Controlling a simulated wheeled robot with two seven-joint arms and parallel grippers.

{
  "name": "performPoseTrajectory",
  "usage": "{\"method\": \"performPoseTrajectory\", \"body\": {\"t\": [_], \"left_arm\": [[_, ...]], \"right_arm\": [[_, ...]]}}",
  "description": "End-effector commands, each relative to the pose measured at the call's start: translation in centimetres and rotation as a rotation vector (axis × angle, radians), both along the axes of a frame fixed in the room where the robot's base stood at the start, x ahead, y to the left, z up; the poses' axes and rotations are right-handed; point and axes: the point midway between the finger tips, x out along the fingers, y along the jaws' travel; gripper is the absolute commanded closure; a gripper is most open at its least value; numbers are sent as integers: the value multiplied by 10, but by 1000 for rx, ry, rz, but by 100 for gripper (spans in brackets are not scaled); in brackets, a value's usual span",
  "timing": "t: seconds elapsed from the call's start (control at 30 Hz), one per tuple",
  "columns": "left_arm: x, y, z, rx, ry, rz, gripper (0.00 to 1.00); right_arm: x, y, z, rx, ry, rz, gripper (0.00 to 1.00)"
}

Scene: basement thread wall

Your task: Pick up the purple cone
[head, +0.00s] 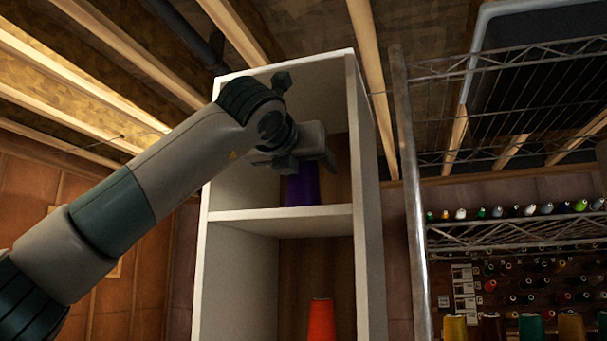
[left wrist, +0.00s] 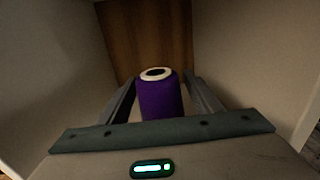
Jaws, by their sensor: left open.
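The purple cone (head: 302,187) stands upright on the upper shelf of a white cabinet (head: 280,222). Its top is hidden behind my left gripper (head: 322,150) in the head view. In the left wrist view the purple cone (left wrist: 158,96) shows its white-rimmed top with a dark hole. It sits between the two open fingers of my left gripper (left wrist: 158,95). I cannot tell whether either finger touches it. My right gripper is not in view.
The cabinet's side walls and wooden back panel (left wrist: 146,36) close in around the gripper. An orange cone (head: 321,320) stands in the compartment below. At the right, a wire rack (head: 510,235) holds several small thread spools, with larger cones (head: 492,328) lower down.

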Motion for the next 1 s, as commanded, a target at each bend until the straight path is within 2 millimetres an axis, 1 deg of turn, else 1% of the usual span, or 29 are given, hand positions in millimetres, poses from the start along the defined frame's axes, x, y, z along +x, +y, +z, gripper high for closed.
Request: {"method": "performPoseTrajectory", "body": {"t": [0.03,0.13,0.57,0.6,0.67,0.7,0.8,1.0], "left_arm": [[3,-1,2,0,0,0,41],[6,-2,1,0,-1,-1,41],[6,-2,0,1,-1,0,41],[6,-2,0,1,-1,-1,44],[6,-2,0,1,-1,-1,58],[6,-2,0,1,-1,0,67],[6,-2,0,1,-1,0,89],[6,-2,0,0,-2,0,89]], "right_arm": [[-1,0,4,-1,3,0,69],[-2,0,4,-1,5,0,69],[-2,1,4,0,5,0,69],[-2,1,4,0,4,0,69],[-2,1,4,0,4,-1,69],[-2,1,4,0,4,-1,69],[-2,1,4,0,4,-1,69],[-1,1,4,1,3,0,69]]}}
